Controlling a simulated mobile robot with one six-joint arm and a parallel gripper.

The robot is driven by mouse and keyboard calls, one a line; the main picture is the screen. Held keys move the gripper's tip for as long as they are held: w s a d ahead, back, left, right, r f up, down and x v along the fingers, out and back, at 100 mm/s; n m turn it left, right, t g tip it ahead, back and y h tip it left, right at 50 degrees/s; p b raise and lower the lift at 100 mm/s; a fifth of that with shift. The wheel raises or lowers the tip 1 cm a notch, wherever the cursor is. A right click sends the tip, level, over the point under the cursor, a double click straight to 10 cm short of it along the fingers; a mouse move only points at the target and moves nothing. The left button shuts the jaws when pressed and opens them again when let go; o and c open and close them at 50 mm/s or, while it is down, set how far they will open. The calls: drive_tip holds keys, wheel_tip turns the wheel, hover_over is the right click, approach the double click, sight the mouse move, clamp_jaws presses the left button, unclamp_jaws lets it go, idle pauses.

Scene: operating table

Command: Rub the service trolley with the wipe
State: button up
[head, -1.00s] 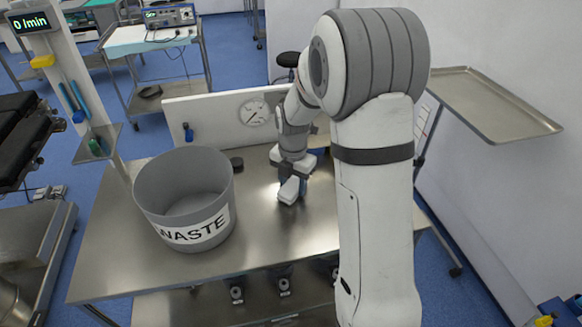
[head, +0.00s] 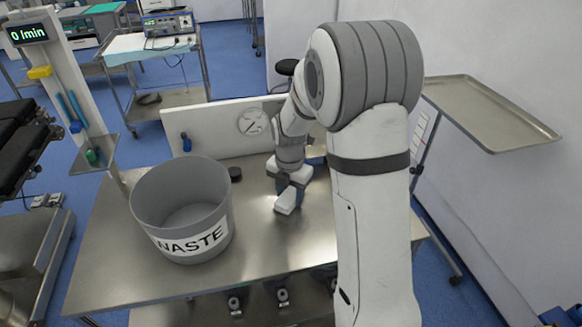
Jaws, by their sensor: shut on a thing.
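The steel-topped trolley (head: 250,250) stands right in front of me, with a shiny bare top and a lower shelf. My gripper (head: 286,205) is low over its top, right of the waste bin, pointing down. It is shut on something. A small dark blue patch at the fingers looks like the wipe (head: 281,187), mostly hidden behind the white gripper parts. I cannot tell for sure whether it touches the steel.
A grey waste bin (head: 182,212) stands on the left of the top. A small black round thing (head: 235,174) lies behind it. A white panel with a dial (head: 215,133) closes the back edge. A steel tray (head: 490,110) is at the right.

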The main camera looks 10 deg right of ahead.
drive_tip(key=r, duration=0.1)
drive_tip(key=r+p, duration=0.1)
drive_tip(key=r, duration=0.1)
drive_tip(key=shift+s+r, duration=0.2)
drive_tip(key=shift+s, duration=0.15)
drive_tip(key=shift+w+d+r+p, duration=0.1)
drive_tip(key=shift+w+r+p, duration=0.15)
drive_tip(key=shift+r+p, duration=0.35)
drive_tip(key=shift+s+r+p, duration=0.1)
drive_tip(key=shift+r+p, duration=0.85)
drive_tip(key=shift+r, duration=0.7)
